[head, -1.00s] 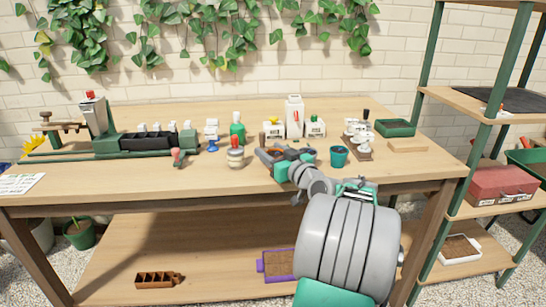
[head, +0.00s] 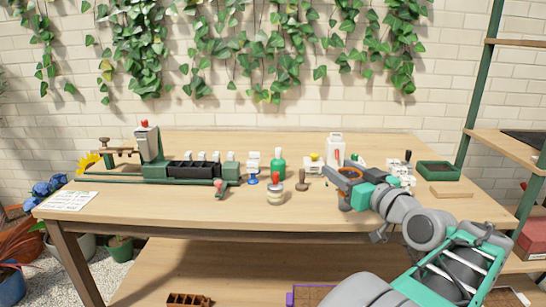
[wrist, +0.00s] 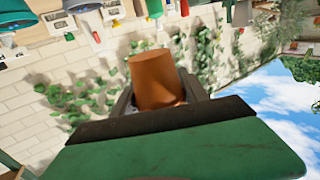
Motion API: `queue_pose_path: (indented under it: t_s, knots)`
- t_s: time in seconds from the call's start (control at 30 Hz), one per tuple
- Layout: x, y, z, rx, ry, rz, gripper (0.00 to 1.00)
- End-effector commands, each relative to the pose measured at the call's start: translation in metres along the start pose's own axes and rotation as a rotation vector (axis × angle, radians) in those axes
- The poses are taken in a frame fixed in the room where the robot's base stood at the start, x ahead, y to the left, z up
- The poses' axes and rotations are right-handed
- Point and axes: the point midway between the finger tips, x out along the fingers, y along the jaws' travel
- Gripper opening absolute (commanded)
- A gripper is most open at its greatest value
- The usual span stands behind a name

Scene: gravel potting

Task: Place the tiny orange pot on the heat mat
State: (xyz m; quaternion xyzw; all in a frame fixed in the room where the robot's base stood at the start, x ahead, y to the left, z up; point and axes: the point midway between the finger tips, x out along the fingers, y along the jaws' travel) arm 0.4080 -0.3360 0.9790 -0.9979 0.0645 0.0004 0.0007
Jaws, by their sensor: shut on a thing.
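The tiny orange pot (wrist: 155,78) is between the fingers of my gripper (wrist: 158,104) in the wrist view, which is shut on it. In the head view my gripper (head: 345,185) is over the right part of the workbench, and a bit of the orange pot (head: 344,201) shows beside the fingers, partly hidden by them. A flat black mat (head: 527,139), which looks like the heat mat, lies on a shelf at the right edge, cut off by the frame. The gripper is well to the left of it.
The shelf rack's green post (head: 480,85) stands between bench and mat. The bench's front strip is mostly clear.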

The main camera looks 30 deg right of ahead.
Motion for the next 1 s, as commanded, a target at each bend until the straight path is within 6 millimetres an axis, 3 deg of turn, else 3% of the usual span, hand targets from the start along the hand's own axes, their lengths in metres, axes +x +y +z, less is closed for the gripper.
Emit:
queue_pose_path:
  t_s: [0.1, 0.17, 0.37, 0.47, 0.67, 0.77, 0.87, 1.0]
  knots:
    - [-0.001, 0.009, -0.011, -0.005, 0.001, 0.034, 0.08]
    - [-0.003, 0.019, -0.008, 0.0, 0.001, 0.082, 0.08]
    - [-0.012, 0.041, 0.037, 0.004, 0.0, 0.216, 0.08]
    - [-0.01, 0.034, 0.059, 0.002, 0.0, 0.244, 0.08]
    - [0.007, -0.007, 0.093, 0.001, 0.0, 0.218, 0.08]
    - [0.019, -0.038, 0.109, 0.001, 0.0, 0.177, 0.08]
    - [0.031, -0.078, 0.124, 0.002, 0.0, 0.114, 0.08]
    - [0.046, -0.152, 0.141, -0.001, 0.001, -0.017, 0.08]
